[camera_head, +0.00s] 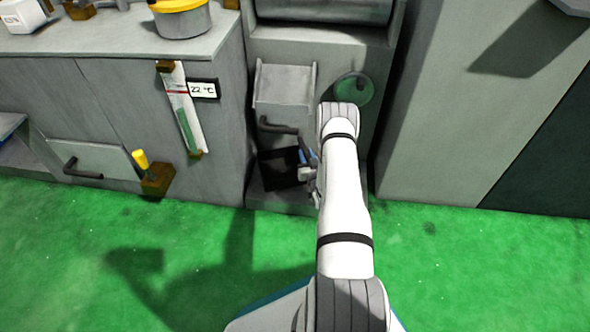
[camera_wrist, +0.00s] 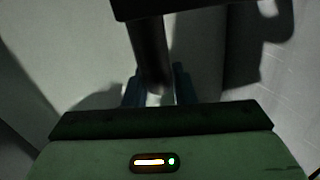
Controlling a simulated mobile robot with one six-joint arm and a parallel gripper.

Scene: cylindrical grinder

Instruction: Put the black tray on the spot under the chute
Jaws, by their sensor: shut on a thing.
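The black tray (camera_head: 278,172) is low in the recess of the grey machine, below the grey chute (camera_head: 284,85) in the head view. My gripper (camera_head: 306,160) reaches in from the right at the tray's right side. In the wrist view my gripper's blue fingers (camera_wrist: 156,90) are shut on a dark bar, the tray's handle (camera_wrist: 148,45), which runs up to the tray's black edge (camera_wrist: 185,8). The spot under the chute is hidden, and I cannot tell whether the tray touches the ledge (camera_head: 270,201) below it.
A dark bar handle (camera_head: 278,125) sits between chute and tray. A round green window (camera_head: 352,89) is right of the chute, partly behind my arm. A cabinet (camera_head: 225,130) with a thermometer strip (camera_head: 186,112) stands left. The green floor (camera_head: 460,265) is clear at right.

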